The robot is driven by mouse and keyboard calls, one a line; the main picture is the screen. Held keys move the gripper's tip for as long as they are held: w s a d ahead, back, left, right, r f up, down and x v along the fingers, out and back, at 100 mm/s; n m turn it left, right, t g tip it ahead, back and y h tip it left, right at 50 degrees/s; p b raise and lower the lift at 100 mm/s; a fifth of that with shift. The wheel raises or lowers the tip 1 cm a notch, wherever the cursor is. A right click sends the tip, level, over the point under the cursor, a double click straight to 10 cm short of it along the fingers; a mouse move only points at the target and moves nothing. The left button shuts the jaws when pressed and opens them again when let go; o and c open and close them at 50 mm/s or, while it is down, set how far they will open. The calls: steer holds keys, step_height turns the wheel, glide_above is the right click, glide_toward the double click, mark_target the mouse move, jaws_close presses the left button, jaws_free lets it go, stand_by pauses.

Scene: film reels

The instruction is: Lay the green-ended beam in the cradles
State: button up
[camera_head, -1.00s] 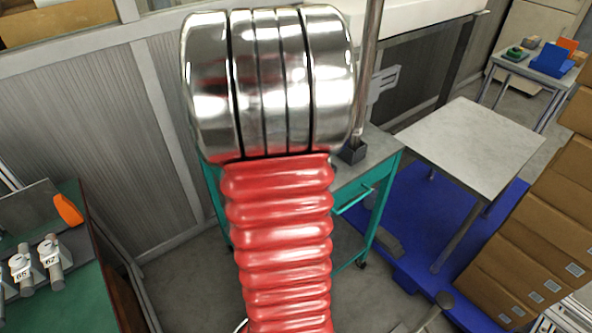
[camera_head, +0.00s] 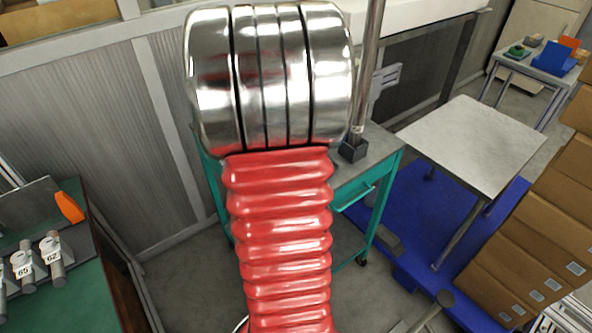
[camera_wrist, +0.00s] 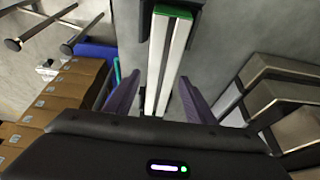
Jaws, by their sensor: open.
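In the wrist view, a long pale beam (camera_wrist: 172,62) with a dark lengthwise groove and a green end (camera_wrist: 172,12) at the top runs down the middle. My gripper (camera_wrist: 160,77) is open, with one purple finger on each side of the beam in the picture. I see gaps between the fingers and the beam; whether they are level with it in depth I cannot tell. The beam's lower end is hidden behind my gripper's body. A dark part sits around the green end. I cannot make out the cradles. My gripper does not show in the head view.
In the head view, a teal cart (camera_head: 375,205) bears a metal post in a dark block (camera_head: 354,150). A pale-topped table (camera_head: 475,145) stands on a blue platform (camera_head: 420,215). Stacked cardboard boxes (camera_head: 540,235) line the right. A green bench (camera_head: 65,300) is at left.

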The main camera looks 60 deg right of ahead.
steer(key=shift+r, duration=0.45)
steer(key=v, duration=1.2)
steer(key=shift+w+a, duration=0.1)
steer(key=w+a+r+n+t, duration=0.25)
steer(key=w+a+n, duration=0.35)
steer(key=a, duration=0.5)
steer(key=a+n+t+y, duration=0.4)
steer(key=a+n, duration=1.3)
steer(key=a, duration=1.1)
steer(key=shift+s+a+t, duration=0.25)
steer(key=shift+a+t, duration=0.1)
steer(key=shift+t, duration=0.2)
